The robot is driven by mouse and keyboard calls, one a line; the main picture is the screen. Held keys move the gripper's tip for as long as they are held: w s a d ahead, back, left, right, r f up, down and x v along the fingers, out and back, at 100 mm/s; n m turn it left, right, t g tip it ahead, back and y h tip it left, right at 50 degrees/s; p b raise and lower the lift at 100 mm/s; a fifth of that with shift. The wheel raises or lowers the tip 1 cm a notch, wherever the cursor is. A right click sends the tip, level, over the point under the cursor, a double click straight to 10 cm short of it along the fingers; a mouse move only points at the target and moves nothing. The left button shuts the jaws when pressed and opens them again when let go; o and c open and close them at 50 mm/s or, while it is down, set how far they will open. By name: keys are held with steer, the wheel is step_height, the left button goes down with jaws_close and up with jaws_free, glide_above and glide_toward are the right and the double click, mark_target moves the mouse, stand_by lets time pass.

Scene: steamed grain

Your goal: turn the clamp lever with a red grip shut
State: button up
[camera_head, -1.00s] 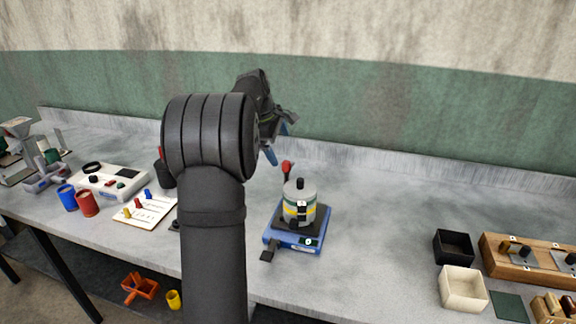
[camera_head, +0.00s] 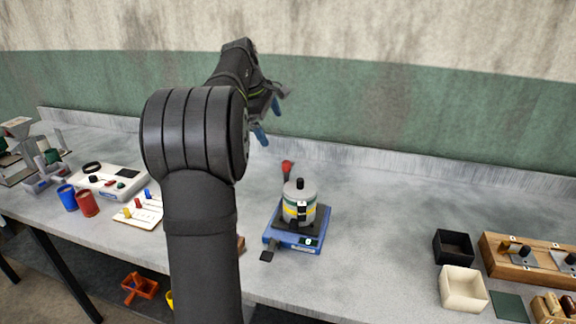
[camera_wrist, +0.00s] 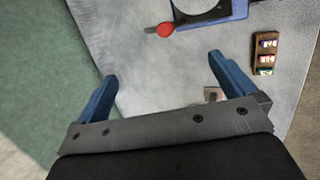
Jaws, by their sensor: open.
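The clamp lever's red grip (camera_head: 287,167) stands up at the back left of a blue clamp base (camera_head: 317,246). A grey pot (camera_head: 299,200) with a yellow band and black knob sits on the base. In the wrist view the red grip (camera_wrist: 165,30) lies ahead of the fingers, beyond their tips, beside the base's edge (camera_wrist: 239,8). My gripper (camera_head: 268,120) is open and empty, with two blue fingers apart. It is above and behind the lever, clear of it. In the wrist view the gripper (camera_wrist: 163,66) shows bare bench between the fingers.
A black box (camera_head: 454,247) and a cream box (camera_head: 463,288) stand to the right, beside a wooden block (camera_head: 520,262). Blue and red cups (camera_head: 87,203) and a white panel (camera_head: 112,181) are at left. Bench between clamp and boxes is clear.

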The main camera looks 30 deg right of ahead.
steer(key=shift+v, duration=0.9)
